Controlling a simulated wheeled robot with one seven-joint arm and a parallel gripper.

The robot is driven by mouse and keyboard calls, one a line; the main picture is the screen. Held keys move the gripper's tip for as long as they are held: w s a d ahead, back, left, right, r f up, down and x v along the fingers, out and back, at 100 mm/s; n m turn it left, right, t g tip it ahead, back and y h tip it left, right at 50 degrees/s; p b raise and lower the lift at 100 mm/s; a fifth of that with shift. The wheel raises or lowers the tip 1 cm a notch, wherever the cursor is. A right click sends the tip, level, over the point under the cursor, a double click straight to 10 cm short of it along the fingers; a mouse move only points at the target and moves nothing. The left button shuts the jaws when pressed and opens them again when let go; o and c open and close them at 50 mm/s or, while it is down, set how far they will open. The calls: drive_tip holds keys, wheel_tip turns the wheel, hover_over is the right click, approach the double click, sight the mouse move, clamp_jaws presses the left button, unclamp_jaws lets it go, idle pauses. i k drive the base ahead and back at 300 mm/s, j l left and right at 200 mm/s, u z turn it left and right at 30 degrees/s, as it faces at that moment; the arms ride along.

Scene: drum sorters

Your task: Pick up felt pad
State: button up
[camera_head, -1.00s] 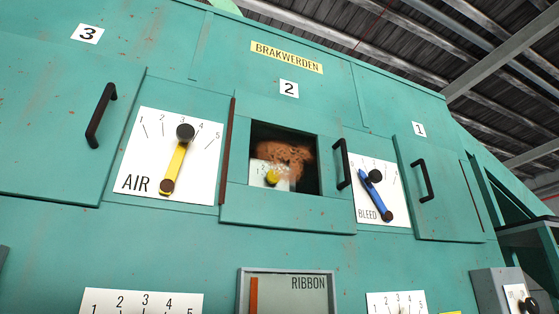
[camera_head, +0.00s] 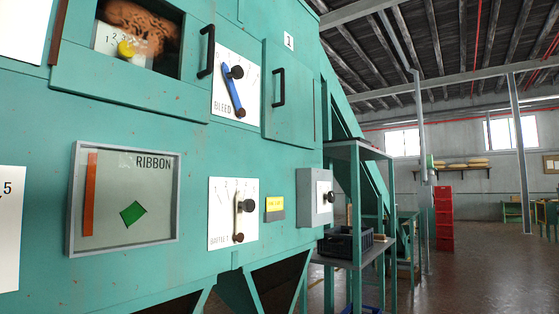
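I cannot make out a felt pad in the head view. My gripper is not in view either. A teal machine (camera_head: 110,130) fills the left and middle of the picture. It carries a window marked RIBBON (camera_head: 127,197) with an orange strip and a green piece (camera_head: 132,213) behind it. Above it, an open hatch (camera_head: 140,38) shows a brown patterned thing and a yellow knob.
A green-legged stand (camera_head: 355,150) with a black crate (camera_head: 345,243) stands right of the machine. Red stacked crates (camera_head: 443,218) and a shelf with pale sacks (camera_head: 465,166) are farther back. The brown floor (camera_head: 470,275) at the right looks open.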

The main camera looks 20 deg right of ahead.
sight(382, 239)
drive_tip(key=i+l, duration=0.25)
drive_tip(key=l, duration=0.2)
drive_tip(key=i+l, duration=0.3)
drive_tip(key=l, duration=0.2)
drive_tip(key=i+l, duration=0.25)
drive_tip(key=l, duration=0.2)
drive_tip(key=i+l, duration=0.3)
drive_tip(key=l, duration=0.15)
drive_tip(key=i+l, duration=0.25)
drive_tip(key=l, duration=0.25)
drive_tip(key=i+l+z, duration=0.1)
drive_tip(key=i+l, duration=0.15)
drive_tip(key=l, duration=0.2)
drive_tip(key=i+l, duration=0.3)
drive_tip(key=l, duration=0.15)
